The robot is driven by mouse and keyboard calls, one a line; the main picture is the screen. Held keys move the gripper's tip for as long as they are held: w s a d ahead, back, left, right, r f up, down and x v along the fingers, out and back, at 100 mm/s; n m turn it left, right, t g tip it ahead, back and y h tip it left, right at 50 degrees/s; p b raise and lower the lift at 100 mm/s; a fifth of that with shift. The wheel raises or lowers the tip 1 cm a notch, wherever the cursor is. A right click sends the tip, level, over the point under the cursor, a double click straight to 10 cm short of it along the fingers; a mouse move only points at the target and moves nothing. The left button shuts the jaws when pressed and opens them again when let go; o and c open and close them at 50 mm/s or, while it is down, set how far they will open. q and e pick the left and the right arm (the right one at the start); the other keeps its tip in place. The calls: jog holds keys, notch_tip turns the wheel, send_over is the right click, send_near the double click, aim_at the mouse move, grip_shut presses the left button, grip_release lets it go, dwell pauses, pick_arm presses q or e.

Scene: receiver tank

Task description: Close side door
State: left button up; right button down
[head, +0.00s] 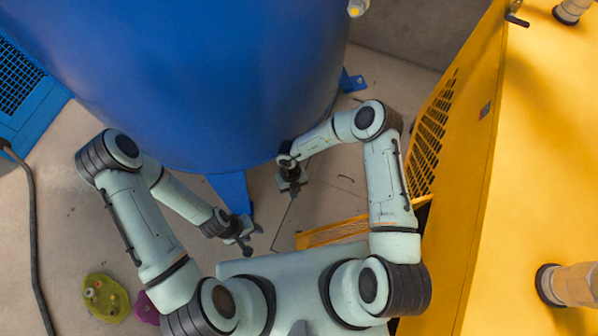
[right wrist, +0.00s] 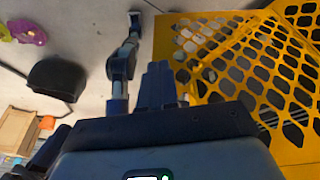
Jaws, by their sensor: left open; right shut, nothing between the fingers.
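The side door (head: 335,231) is a yellow perforated panel that stands out from the side of the yellow machine (head: 540,130). It is swung open, and my right arm and body hide part of it in the head view. In the right wrist view the door's yellow lattice (right wrist: 250,60) fills the right side. My right gripper (head: 292,191) is shut and empty, beside the blue tank and apart from the door. Its dark fingers (right wrist: 156,86) show in the right wrist view, left of the lattice. My left gripper (head: 247,243) is open and empty, low and left of the door.
A large blue tank (head: 200,70) stands ahead, with a blue foot (head: 232,192) near my left gripper. Green (head: 105,297) and magenta (head: 146,308) pieces lie on the floor at lower left. A dark cable (head: 33,230) runs along the left. Bare floor (head: 330,185) lies between tank and machine.

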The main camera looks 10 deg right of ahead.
jog(key=s+f+m+g, duration=0.1)
jog(key=s+f, duration=0.8)
jog(key=shift+d+f+m+b, duration=0.3)
jog(key=shift+d, duration=0.05)
jog(key=shift+s, duration=0.15)
